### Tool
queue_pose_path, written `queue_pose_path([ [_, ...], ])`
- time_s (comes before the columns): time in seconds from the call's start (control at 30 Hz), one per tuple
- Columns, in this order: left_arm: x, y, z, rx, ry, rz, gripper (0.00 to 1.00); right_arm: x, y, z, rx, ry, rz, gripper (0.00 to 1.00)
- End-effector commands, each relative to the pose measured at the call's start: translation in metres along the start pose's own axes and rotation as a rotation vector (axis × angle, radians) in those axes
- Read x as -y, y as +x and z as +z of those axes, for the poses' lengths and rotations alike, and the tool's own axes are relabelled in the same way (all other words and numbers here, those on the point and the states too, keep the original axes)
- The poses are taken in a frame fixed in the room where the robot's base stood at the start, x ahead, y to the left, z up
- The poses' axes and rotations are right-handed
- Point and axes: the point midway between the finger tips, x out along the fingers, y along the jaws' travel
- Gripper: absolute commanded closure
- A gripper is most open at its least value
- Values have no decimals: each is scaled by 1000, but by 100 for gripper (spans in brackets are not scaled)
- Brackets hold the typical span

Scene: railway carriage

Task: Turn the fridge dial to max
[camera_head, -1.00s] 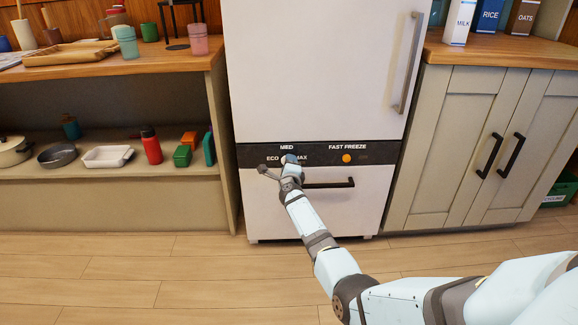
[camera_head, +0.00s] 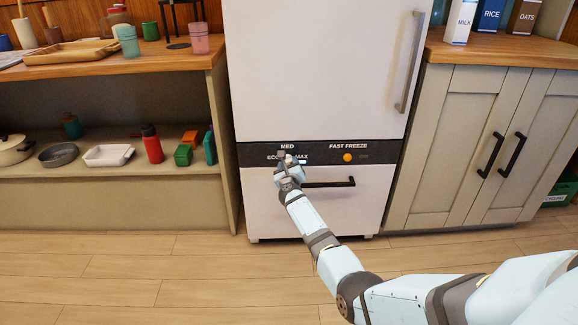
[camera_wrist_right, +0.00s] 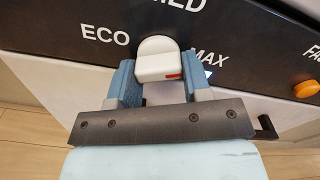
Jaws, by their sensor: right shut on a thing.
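The fridge (camera_head: 318,75) is white, with a dark control strip (camera_head: 388,152) between its upper door and lower drawer. The white dial (camera_wrist_right: 157,60) sits on the strip between the printed words ECO and MAX, below MED. A red mark on the dial is at its right side, toward MAX, in the right wrist view. My right gripper (camera_wrist_right: 158,80) has its two blue fingers on either side of the dial, shut on it. In the head view the right gripper (camera_head: 289,160) partly hides the dial and the ECO label. My left gripper is not in view.
An orange fast freeze button (camera_head: 347,157) is right of the dial. The black drawer handle (camera_head: 329,183) juts out below. A shelf unit (camera_head: 110,185) stands left, a cupboard (camera_head: 465,150) right. The wooden floor in front is clear.

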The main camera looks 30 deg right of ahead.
Motion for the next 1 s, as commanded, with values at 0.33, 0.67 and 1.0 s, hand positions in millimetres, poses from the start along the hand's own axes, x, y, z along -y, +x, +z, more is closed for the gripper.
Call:
queue_pose_path([
  [0.33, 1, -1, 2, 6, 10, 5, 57, -1, 0, -1, -1, 100, 1, 79],
  [0.67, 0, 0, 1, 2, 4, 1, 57, -1, 0, 0, -1, 110, 1, 79],
  [1.0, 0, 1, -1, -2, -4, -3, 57, -1, 0, 0, -1, 109, 1, 30],
])
